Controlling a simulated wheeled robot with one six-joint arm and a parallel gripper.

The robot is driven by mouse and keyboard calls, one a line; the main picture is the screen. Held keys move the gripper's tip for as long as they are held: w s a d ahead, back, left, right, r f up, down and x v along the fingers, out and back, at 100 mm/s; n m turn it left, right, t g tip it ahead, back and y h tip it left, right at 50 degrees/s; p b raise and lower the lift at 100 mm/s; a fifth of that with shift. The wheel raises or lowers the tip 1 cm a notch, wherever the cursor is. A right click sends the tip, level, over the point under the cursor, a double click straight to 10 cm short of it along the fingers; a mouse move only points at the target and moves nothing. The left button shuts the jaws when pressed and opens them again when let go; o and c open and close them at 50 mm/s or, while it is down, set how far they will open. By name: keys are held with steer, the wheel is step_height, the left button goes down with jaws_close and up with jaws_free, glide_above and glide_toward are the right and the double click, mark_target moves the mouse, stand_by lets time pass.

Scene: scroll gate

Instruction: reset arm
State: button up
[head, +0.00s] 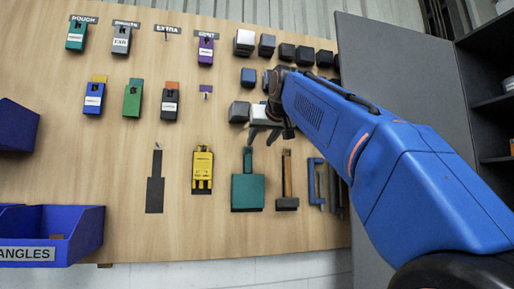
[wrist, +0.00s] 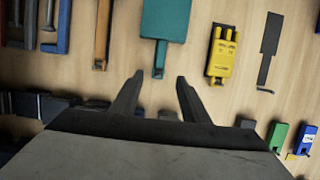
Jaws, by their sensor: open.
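My gripper (head: 264,133) is at the end of my blue arm, in front of the wooden tool board (head: 130,135) in the head view. In the wrist view my gripper (wrist: 154,84) has its two dark fingers spread apart with nothing between them. The fingers point toward the handle of a teal tool (wrist: 166,20), and I cannot tell the distance to it. The teal tool (head: 247,190) also hangs on the board in the head view, below and left of the fingers. My arm hides part of the board's right side.
A yellow tool (head: 202,171) hangs beside a dark tool outline (head: 155,185). Several dark blocks (head: 287,51) sit at the upper right of the board. A blue bin (head: 85,232) is at the lower left. A grey panel (head: 400,75) and dark shelves (head: 488,65) stand at the right.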

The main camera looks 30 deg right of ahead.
steer(key=s+a+f+n+g+y, duration=0.1)
steer(key=s+a+f+g, duration=0.2)
steer(key=s+f, duration=0.6)
steer(key=s+a+f+n+g+y, duration=0.1)
steer(key=s+a+f+g, duration=0.2)
steer(key=f, duration=3.2)
steer(key=s+a+f+n+g+y, duration=0.1)
steer(key=s+a+f+g+y, duration=0.1)
steer(key=s+a+f, duration=0.7)
steer(key=s+f, duration=0.3)
steer(key=f, duration=0.4)
steer(key=s+f+g, duration=0.1)
steer(key=s+f, duration=0.2)
steer(key=f, duration=0.3)
steer(key=shift+s+f, duration=0.25)
steer(key=shift+f, duration=0.1)
